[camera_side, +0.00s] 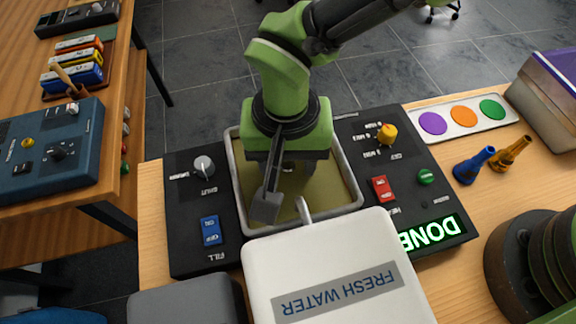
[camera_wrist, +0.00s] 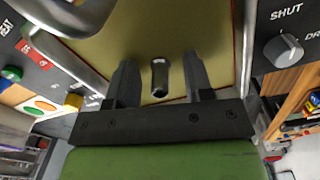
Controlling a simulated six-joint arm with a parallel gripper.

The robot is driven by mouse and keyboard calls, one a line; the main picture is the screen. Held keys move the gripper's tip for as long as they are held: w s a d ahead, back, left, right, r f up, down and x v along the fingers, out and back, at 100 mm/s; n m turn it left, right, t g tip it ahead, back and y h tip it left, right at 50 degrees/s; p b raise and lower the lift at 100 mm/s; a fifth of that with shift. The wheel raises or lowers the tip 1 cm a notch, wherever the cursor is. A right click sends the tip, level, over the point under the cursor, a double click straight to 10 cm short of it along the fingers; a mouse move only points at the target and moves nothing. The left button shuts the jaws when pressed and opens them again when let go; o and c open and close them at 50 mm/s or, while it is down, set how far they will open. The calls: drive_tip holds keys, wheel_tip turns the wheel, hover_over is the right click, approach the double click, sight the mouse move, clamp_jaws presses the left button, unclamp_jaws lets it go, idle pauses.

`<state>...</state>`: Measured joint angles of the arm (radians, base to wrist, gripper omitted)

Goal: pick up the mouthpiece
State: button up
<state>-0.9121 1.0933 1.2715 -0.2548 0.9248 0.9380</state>
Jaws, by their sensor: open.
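A small dark-grey, shiny tapered cylinder, which looks like the mouthpiece (camera_wrist: 159,78), is in the metal-walled basin (camera_side: 350,188) in the wrist view. It lies between the two fingers of my gripper (camera_wrist: 159,65), with a gap on each side. In the side view my gripper (camera_side: 278,188) reaches down into the basin, fingers apart and empty. There the small cylinder is hidden behind the fingers and arm. How far the fingertips are above it I cannot tell.
A white FRESH WATER tank (camera_side: 330,245) with a spout borders the basin's near side. Black panels with knobs and switches flank the basin; a green display (camera_side: 434,233) reads DONE. A plate with purple, orange and green discs (camera_side: 463,119) lies at right.

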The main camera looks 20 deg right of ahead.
drive_tip(key=shift+f, duration=0.15)
drive_tip(key=shift+c, duration=0.2)
clamp_jaws()
